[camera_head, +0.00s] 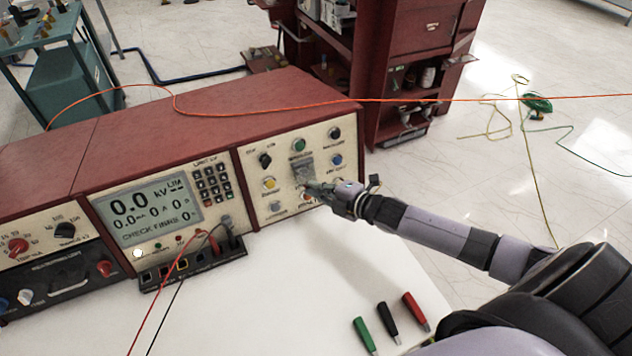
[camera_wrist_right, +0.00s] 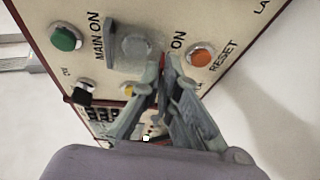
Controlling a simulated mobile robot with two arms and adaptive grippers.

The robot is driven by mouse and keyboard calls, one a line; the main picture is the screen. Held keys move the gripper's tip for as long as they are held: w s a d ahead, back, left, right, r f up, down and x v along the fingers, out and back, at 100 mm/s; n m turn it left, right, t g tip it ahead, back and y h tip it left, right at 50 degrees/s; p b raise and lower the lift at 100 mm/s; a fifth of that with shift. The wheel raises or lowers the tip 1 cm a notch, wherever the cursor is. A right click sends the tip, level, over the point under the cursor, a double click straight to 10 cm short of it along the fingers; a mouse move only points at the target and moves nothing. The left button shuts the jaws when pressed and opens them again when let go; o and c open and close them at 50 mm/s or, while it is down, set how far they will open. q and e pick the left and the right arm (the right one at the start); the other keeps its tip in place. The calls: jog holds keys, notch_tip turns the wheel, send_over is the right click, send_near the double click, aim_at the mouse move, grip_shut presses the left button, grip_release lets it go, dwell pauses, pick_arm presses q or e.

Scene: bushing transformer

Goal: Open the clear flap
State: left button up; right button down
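The clear flap (camera_head: 303,169) shows as a greyish see-through piece on the cream control panel (camera_head: 262,215) of the red console, below a green button. In the right wrist view the flap (camera_wrist_right: 134,45) is beside the MAIN ON label, left of my fingertips, and looks closed. My right gripper (camera_head: 312,187) is at the panel by the flap's lower edge. In the right wrist view its fingertips (camera_wrist_right: 162,62) are close together, with a bit of red showing at them. I cannot tell whether they touch the flap. My left gripper is not in view.
An orange button (camera_wrist_right: 201,55) marked RESET and a green button (camera_wrist_right: 65,38) flank the flap. The white tabletop (camera_head: 300,290) is mostly clear, with green, black and red plugs (camera_head: 388,318) near its right edge. Red and black leads run from the console's terminals.

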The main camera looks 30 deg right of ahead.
jog(key=r+g+p, duration=0.1)
jog(key=p, duration=0.2)
jog(key=r+g+p, duration=0.2)
jog(key=p, duration=0.1)
jog(key=shift+s+d+m+p, duration=0.1)
jog(key=shift+s+m+p, duration=0.3)
pick_arm(q)
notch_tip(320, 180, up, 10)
jog(key=p, duration=0.2)
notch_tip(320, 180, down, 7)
jog(key=b, duration=0.7)
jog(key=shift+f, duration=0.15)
pick_arm(e)
notch_tip(320, 180, up, 6)
jog(key=m+g, duration=0.3)
jog(key=g, duration=0.9)
send_over(305, 183)
jog(key=s+d, duration=0.2)
jog(key=s, duration=0.1)
jog(key=shift+a+f, duration=0.1)
jog(key=shift+a, duration=0.05)
jog(key=shift+g, duration=0.3)
jog(key=c, duration=2.3)
grip_release()
